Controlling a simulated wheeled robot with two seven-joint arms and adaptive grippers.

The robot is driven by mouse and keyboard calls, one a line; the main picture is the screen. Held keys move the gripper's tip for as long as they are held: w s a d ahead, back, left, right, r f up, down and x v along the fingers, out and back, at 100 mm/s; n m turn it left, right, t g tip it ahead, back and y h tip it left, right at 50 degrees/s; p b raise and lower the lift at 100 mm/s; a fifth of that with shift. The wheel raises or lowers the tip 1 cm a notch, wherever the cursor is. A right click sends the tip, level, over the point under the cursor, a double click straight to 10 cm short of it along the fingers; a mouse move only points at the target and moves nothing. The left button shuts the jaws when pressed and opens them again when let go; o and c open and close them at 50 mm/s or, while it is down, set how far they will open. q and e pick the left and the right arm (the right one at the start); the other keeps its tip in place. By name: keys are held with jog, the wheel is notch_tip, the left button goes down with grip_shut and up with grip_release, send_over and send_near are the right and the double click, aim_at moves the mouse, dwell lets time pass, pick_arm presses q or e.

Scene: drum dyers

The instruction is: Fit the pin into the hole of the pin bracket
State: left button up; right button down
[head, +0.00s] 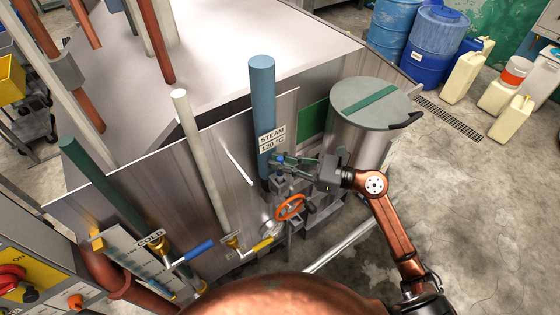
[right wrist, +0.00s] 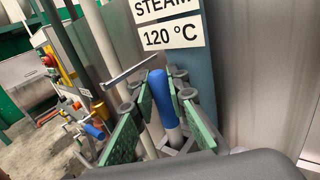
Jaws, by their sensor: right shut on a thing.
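My right gripper (head: 280,160) reaches in from the right, in front of the lower end of the blue steam pipe (head: 262,100). In the right wrist view its green-padded fingers (right wrist: 165,105) are closed around a blue-gripped pin (right wrist: 157,90). A pale metal shaft shows below the blue grip. Grey metal parts just under the gripper (head: 281,184) may be the pin bracket; its hole cannot be made out. I cannot tell whether the pin's lower end touches or enters it. My left gripper is not in view.
An orange handwheel (head: 290,207) is close below the gripper. A lidded steel drum (head: 365,130) stands to its right. A yellow lever (head: 262,244) and a blue lever (head: 200,250) are at lower left. Open concrete floor (head: 480,200) lies to the right.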

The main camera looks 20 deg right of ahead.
jog(key=shift+f+b, duration=0.35)
jog(key=shift+b, duration=0.1)
jog(key=c, duration=2.2)
grip_release()
jog(key=shift+o, duration=0.2)
jog(key=shift+r+p, duration=0.45)
jog(key=shift+p, duration=0.1)
jog(key=shift+r+p, duration=0.35)
jog(key=shift+p, duration=0.1)
jog(key=b+v, duration=0.4)
jog(key=v, duration=0.8)
jog(key=shift+f+b, duration=0.25)
jog(key=shift+b, duration=0.15)
